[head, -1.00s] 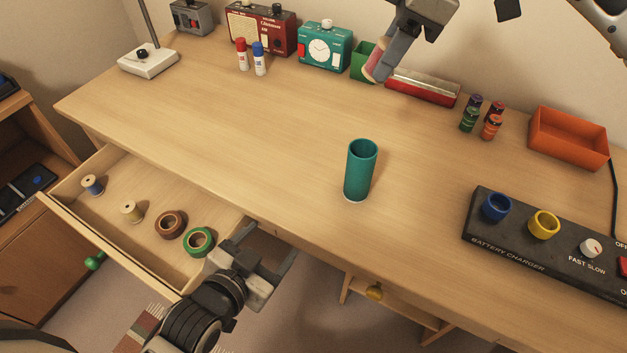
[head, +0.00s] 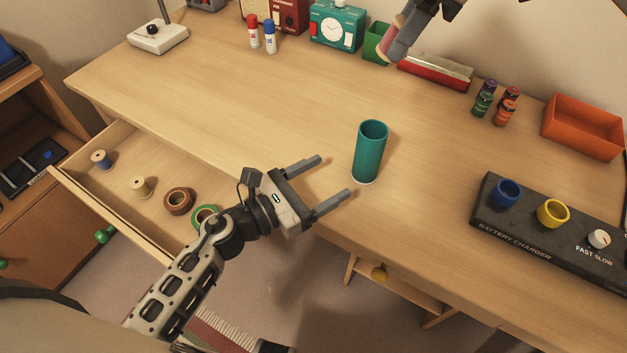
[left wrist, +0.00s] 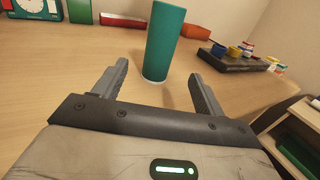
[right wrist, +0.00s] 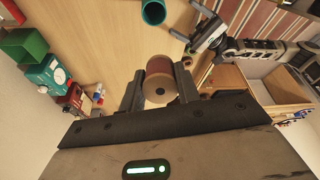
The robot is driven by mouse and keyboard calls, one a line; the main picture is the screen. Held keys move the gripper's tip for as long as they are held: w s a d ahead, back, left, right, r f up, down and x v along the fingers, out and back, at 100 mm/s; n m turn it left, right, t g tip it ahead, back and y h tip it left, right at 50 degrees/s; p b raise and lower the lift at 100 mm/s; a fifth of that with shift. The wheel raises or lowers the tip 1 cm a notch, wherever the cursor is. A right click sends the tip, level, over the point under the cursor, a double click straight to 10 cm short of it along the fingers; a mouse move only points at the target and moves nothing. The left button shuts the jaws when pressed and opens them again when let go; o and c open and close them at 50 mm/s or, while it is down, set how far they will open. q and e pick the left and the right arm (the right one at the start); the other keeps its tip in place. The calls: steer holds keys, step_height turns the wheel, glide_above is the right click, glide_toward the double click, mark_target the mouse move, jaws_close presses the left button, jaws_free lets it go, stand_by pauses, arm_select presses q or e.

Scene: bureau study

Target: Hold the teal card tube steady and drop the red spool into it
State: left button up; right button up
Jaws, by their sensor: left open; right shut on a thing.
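The teal card tube (head: 369,153) stands upright on the desk near its front edge, open end up. It also shows in the left wrist view (left wrist: 163,42), just beyond the fingertips. My left gripper (head: 336,176) is open, its two fingers pointing at the tube from the left, apart from it. My right gripper (head: 398,42) is shut on the red spool (right wrist: 159,77), held in the air over the back of the desk. In the right wrist view the tube's mouth (right wrist: 153,12) is at the top, away from the spool.
An open drawer (head: 118,206) with tape rolls and small spools juts out at the left. A battery charger (head: 545,229) lies at the right. The desk middle is clear.

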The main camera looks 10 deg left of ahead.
mark_target(358, 161)
arm_select(q)
steer(key=x, duration=1)
steer(key=shift+w+d, duration=0.15)
steer(key=c, duration=1.1)
